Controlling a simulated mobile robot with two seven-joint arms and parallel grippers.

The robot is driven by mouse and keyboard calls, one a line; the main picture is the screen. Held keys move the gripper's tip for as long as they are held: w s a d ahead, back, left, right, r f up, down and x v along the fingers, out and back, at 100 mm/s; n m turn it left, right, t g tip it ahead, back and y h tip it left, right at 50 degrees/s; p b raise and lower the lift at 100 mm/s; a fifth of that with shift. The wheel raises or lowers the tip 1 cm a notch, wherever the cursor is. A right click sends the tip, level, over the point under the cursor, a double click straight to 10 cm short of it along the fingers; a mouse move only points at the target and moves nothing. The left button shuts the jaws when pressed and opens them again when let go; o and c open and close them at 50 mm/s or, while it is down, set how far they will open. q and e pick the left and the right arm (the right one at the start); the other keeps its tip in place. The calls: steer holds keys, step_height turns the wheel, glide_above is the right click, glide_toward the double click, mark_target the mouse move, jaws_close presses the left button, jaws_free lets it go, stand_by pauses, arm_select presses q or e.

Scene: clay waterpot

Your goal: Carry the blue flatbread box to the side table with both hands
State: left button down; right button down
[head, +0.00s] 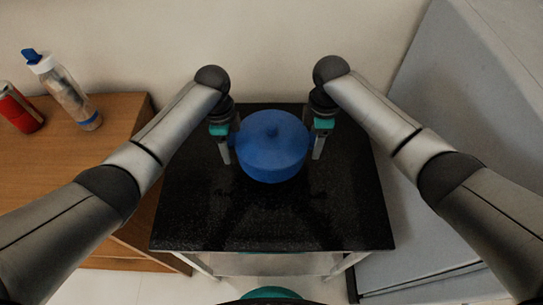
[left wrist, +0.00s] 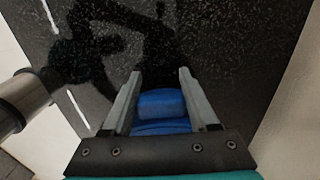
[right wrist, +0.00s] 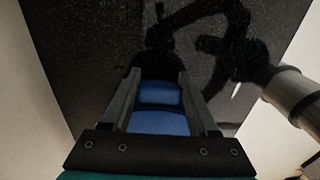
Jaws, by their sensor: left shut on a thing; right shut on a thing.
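The blue flatbread box (head: 272,147) is round, with a lidded top and a small knob. It is upright at the middle of the black-topped side table (head: 200,225); I cannot tell whether it touches the top. My left gripper (head: 226,150) is shut on its left side, and my right gripper (head: 317,147) is shut on its right side. In the left wrist view the blue box (left wrist: 161,104) shows between the fingers. In the right wrist view the box (right wrist: 160,94) also sits between the fingers. The undersides of the box are hidden.
A wooden cabinet (head: 60,165) stands at the left with a clear bottle (head: 70,92) and a red can (head: 18,108). A grey cabinet (head: 440,90) stands close at the right. A wall is behind the table. The front of the black top is clear.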

mark_target(232, 165)
arm_select(q)
steer(key=shift+s+r, duration=0.1)
steer(key=shift+s, duration=0.05)
arm_select(e)
steer(key=shift+s+r, duration=0.1)
steer(key=shift+s, duration=0.05)
arm_select(q)
steer(key=shift+f+b, duration=0.3)
steer(key=shift+f, duration=0.05)
arm_select(e)
steer(key=shift+f, duration=0.35)
